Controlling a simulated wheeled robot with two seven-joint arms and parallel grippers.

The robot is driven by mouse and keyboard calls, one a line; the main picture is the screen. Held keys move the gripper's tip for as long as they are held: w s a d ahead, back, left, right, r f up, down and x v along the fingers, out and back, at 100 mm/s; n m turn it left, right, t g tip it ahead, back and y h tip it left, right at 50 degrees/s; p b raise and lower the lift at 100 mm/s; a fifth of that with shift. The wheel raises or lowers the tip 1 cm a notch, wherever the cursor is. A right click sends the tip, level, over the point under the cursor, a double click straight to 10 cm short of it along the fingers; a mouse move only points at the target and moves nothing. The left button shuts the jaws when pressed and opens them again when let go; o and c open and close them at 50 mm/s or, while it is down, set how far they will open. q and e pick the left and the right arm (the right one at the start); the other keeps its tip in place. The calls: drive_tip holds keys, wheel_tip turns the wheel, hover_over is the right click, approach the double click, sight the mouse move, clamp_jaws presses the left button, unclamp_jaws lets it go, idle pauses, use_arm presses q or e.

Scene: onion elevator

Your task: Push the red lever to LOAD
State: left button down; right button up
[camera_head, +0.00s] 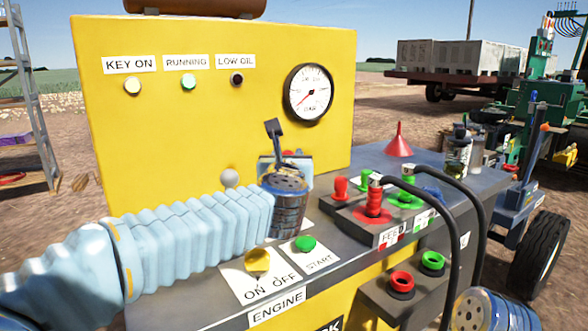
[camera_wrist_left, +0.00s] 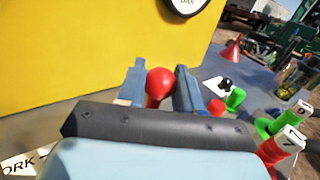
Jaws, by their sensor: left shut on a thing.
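The red lever shows as a round red knob (camera_wrist_left: 160,82) on a short red stem in the left wrist view. My left gripper (camera_wrist_left: 160,86) has one finger on each side of the knob and is shut on it. In the head view my left gripper (camera_head: 288,160) is over the console behind the engine switches, and my wrist hides most of the lever. Only a small bit of red shows there. I cannot read a LOAD label in either view. My right gripper's fingers are not in view; only a round end of my right arm shows at the lower right.
A yellow panel (camera_head: 200,120) with a gauge (camera_head: 308,93) stands close behind the gripper. To the right are a red-topped control (camera_head: 340,188), green knobs (camera_head: 409,185), black hoses (camera_head: 470,200) and a red funnel (camera_head: 399,142). A yellow engine knob (camera_head: 257,262) lies in front.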

use_arm(q)
drive_tip(key=w+a+b, duration=0.2)
drive_tip(key=w+a, duration=0.1)
drive_tip(key=w, duration=0.2)
drive_tip(key=shift+a+f, duration=0.2)
drive_tip(key=shift+a, duration=0.1)
idle(0.5)
drive_tip(key=c, duration=0.8)
unclamp_jaws()
drive_tip(key=shift+a, duration=0.1)
drive_tip(key=shift+o, duration=0.2)
drive_tip(key=shift+f, duration=0.1)
